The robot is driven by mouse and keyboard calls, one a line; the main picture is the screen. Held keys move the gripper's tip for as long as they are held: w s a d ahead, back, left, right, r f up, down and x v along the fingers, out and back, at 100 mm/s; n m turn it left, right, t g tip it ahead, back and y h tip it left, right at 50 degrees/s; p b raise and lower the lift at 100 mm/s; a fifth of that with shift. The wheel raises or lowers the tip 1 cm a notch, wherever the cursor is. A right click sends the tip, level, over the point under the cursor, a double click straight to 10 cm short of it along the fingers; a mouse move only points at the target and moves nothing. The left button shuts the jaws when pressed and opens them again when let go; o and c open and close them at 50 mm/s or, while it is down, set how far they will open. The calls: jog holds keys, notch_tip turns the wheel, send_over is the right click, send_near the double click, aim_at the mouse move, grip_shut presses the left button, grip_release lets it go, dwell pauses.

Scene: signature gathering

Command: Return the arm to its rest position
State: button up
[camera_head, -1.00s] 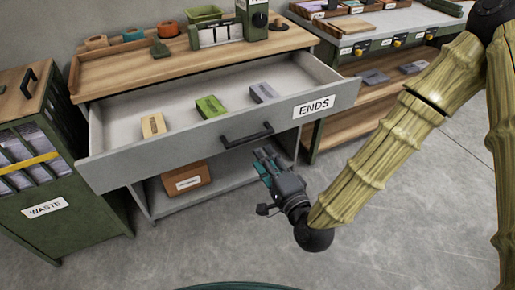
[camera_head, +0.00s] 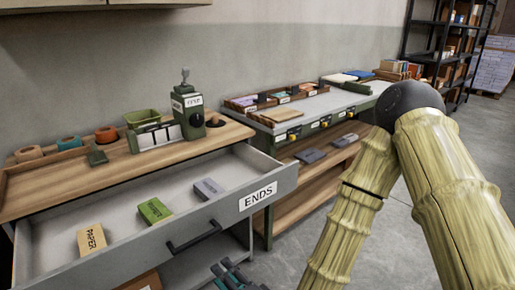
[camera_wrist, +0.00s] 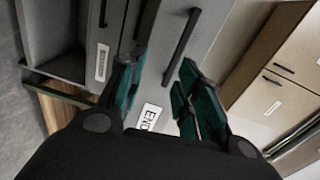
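My gripper (camera_head: 232,277) is at the bottom edge of the head view, mostly cut off. It is in front of the open drawer, below and right of its dark handle (camera_head: 194,238), with no contact visible. In the wrist view my gripper (camera_wrist: 160,88) has its two teal-padded fingers spread apart with nothing held between them. My bamboo-like arm is bent, with its dark elbow high on the right of the head view. The grey drawer (camera_head: 150,252) labelled ENDS stands open and holds a tan block (camera_head: 91,239), a green block (camera_head: 154,210) and a grey block (camera_head: 208,188).
The wooden worktop (camera_head: 110,178) bears a green machine (camera_head: 188,112), a green bin (camera_head: 142,118) and tape rolls. A second bench (camera_head: 300,118) with trays stands to the right, above a shelf with grey blocks. Open floor lies around my arm at right.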

jog(key=s+d+f+n+g+h, duration=0.25)
jog(key=d+f, duration=0.35)
jog(key=f, duration=0.4)
jog(key=s+d+f+n+g+h, duration=0.25)
jog(key=d+f, duration=0.25)
jog(key=f, duration=0.5)
jog(key=s+d+f+n+g+h, duration=0.2)
jog(key=s+d+f+g+h, duration=0.25)
jog(key=s+d+f, duration=0.7)
jog(key=s+d+f+n+g+h, duration=0.1)
jog(key=s+d+g+h, duration=0.15)
jog(key=s+d, duration=0.5)
notch_tip(320, 180, up, 15)
jog(key=w+d+p, duration=0.1)
jog(key=d+p, duration=0.1)
jog(key=p, duration=1.3)
jog(key=shift+r+n+g+p, duration=0.2)
jog(key=shift+n+g+p, duration=0.1)
jog(key=shift+g+p, duration=0.1)
jog(key=shift+w+d, duration=0.1)
